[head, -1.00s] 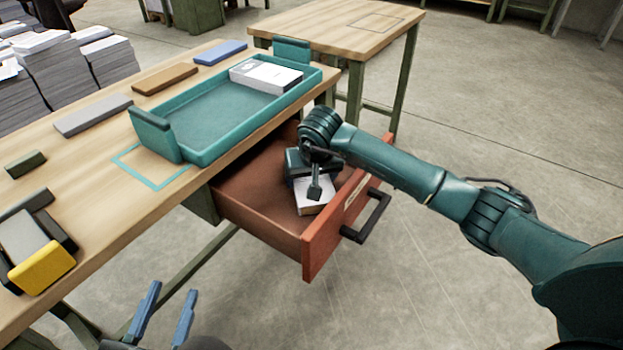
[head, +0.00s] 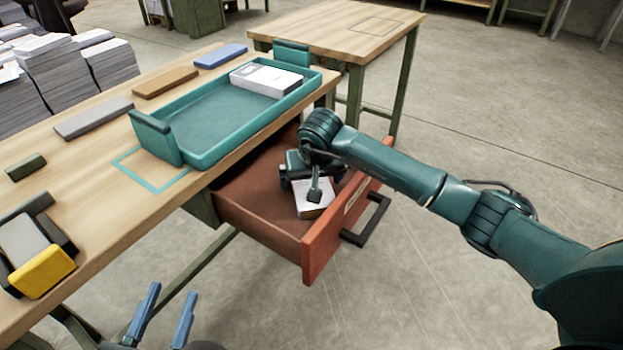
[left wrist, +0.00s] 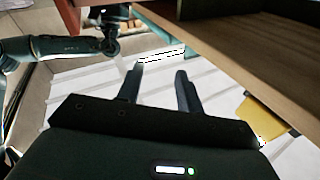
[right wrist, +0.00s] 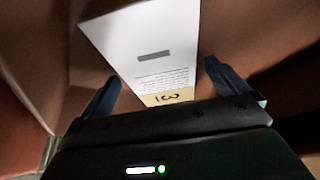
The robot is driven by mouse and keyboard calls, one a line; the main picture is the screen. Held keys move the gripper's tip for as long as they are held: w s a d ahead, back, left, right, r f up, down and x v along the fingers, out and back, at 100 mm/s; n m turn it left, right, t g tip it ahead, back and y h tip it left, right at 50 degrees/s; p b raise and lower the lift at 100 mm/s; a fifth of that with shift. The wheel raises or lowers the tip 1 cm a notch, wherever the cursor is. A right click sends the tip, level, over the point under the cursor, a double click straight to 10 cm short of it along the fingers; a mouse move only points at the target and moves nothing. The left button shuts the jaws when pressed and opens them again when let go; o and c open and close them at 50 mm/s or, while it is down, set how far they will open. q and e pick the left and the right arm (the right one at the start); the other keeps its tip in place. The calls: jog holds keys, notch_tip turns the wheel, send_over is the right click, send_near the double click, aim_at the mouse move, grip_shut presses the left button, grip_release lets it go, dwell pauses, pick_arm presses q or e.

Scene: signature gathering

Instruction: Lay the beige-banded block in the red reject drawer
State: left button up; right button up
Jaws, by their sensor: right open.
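The beige-banded block (head: 312,203) is a white paper block inside the open red reject drawer (head: 262,219). In the right wrist view the block (right wrist: 145,45) lies on the drawer floor, its beige band (right wrist: 167,97) marked with dark characters towards me. My right gripper (head: 310,180) is down in the drawer at the block. In the right wrist view its fingers (right wrist: 160,85) are spread, one on each side of the band end, with gaps to the block. My left gripper (head: 168,315) is open and empty, low in front of the table; it also shows in the left wrist view (left wrist: 158,88).
A teal tray (head: 172,149) with another white block (head: 267,76) stands on the table above the drawer. Coloured bars and a yellow-fronted holder (head: 42,271) lie along the table. The drawer's black handle (head: 370,222) sticks out over free floor.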

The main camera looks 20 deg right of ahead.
pick_arm(q)
jog(key=y+p, duration=0.1)
jog(key=a+n+g+y+p, duration=0.1)
jog(key=shift+w+a+f+g+p, duration=0.2)
jog(key=shift+f+g+p, duration=0.1)
jog(key=shift+p, duration=0.1)
pick_arm(e)
jog(key=v, duration=1.1)
jog(key=shift+s+r, duration=0.2)
jog(key=shift+r, duration=0.1)
